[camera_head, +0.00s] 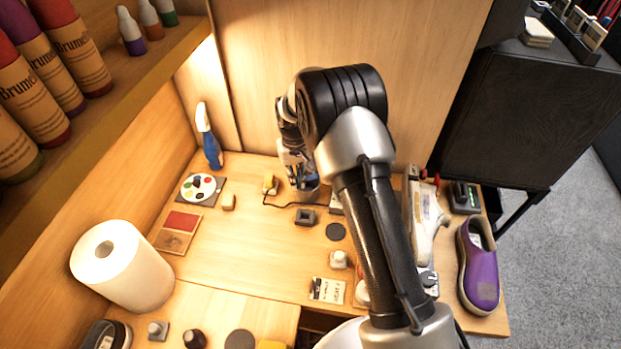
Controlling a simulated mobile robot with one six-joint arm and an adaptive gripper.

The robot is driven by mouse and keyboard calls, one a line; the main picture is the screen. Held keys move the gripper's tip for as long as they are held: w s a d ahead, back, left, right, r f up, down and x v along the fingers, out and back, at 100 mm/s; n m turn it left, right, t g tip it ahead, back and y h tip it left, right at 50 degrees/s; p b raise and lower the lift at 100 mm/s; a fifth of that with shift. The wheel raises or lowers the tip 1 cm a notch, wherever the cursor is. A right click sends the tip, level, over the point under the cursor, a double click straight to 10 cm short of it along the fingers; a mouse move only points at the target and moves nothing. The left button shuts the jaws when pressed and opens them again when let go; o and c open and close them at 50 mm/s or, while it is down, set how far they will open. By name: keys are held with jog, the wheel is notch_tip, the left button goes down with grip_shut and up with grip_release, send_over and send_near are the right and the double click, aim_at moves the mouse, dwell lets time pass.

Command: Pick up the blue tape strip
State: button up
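My gripper (297,175) points down over the back middle of the wooden workbench (225,250). My own arm partly covers it, and its fingertips are too small and dark to show whether they are open or shut. I cannot clearly make out a blue tape strip. Small blue patches show around my gripper, but I cannot tell whether they are tape or part of another thing. Part of the bench is hidden behind my arm.
A paper roll (122,265) is front left. Bare wood lies left of centre.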

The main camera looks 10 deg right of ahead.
grip_shut()
jog(key=shift+r, duration=0.15)
notch_tip(320, 180, up, 20)
jog(key=p, duration=0.5)
jog(key=shift+s+d+f+b, duration=0.15)
jog(key=shift+f+b, duration=0.95)
jog(key=shift+f, duration=2.2)
jog(key=shift+s+f+b, duration=0.2)
jog(key=shift+f+b, duration=0.85)
jog(key=shift+f, duration=2.25)
jog(key=shift+s+d+f+b, duration=0.15)
jog(key=shift+f+b, duration=0.95)
jog(key=shift+f, duration=2.2)
jog(key=shift+a, duration=0.1)
jog(key=shift+c, duration=0.5)
grip_release()
jog(key=shift+r, duration=0.1)
